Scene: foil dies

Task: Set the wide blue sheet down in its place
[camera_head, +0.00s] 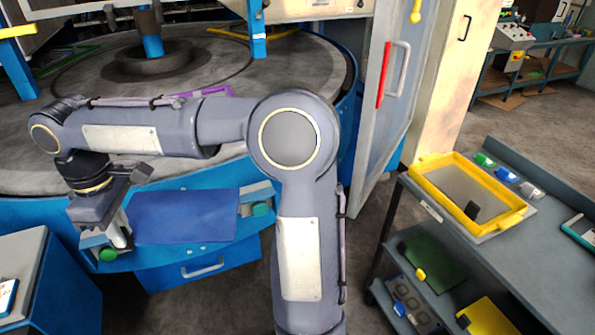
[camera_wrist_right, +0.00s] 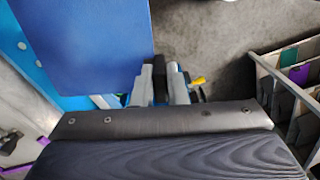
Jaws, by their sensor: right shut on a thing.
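The wide blue sheet (camera_head: 185,217) lies in front of the blue curved rim of the large round table, between two light brackets with green knobs. It also fills the upper left of the right wrist view (camera_wrist_right: 80,40). My right gripper (camera_head: 122,238) is at the sheet's left end in the head view, shut on its edge. In the right wrist view its fingers (camera_wrist_right: 160,82) meet by the sheet's corner. The left bracket (camera_head: 96,240) is partly behind the gripper; the right bracket (camera_head: 258,200) is clear of it. Whether the sheet rests on the brackets I cannot tell. My left gripper is not in view.
The round grey table (camera_head: 290,75) lies behind my arm. A blue cabinet (camera_head: 60,290) stands at the lower left. At the right, a cart (camera_head: 510,255) carries a yellow-framed tray (camera_head: 470,190). A slotted rack (camera_wrist_right: 290,95) shows at right in the wrist view.

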